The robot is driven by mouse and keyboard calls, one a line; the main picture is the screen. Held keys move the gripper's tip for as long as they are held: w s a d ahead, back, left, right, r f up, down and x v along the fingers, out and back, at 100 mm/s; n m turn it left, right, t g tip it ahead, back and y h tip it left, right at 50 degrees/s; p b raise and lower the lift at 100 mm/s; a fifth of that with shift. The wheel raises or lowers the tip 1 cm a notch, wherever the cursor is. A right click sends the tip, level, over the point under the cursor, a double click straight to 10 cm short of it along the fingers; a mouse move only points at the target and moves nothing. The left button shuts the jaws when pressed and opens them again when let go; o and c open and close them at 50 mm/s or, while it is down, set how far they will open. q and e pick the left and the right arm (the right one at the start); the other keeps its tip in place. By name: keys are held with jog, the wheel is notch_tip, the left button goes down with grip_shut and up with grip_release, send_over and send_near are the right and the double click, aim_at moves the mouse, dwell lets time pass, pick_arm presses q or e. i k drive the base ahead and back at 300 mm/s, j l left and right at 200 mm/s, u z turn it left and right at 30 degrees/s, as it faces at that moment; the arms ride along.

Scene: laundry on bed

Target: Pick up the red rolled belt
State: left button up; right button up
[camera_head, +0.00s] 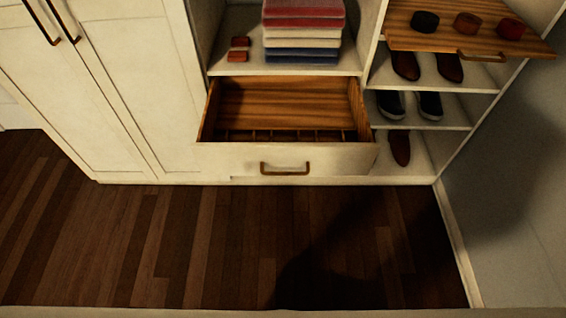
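The red rolled belt (511,28) sits at the right end of a row of rolled belts on a wooden pull-out tray (455,37) at the upper right. A brown rolled belt (467,24) is in the middle of the row, and a black rolled belt (425,21) is at its left. The belts stand apart from each other on the tray. Neither of my grippers shows in the head view.
An open wooden drawer (285,101) with small compartments at its front juts out below a shelf of folded towels (302,31). Shoes (409,104) stand on shelves under the tray. Closed cabinet doors (118,85) are on the left. The dark wood floor (180,240) is clear, with a shadow on it.

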aim_at(511, 29)
jog(key=z, duration=1.3)
jog(key=i, duration=0.05)
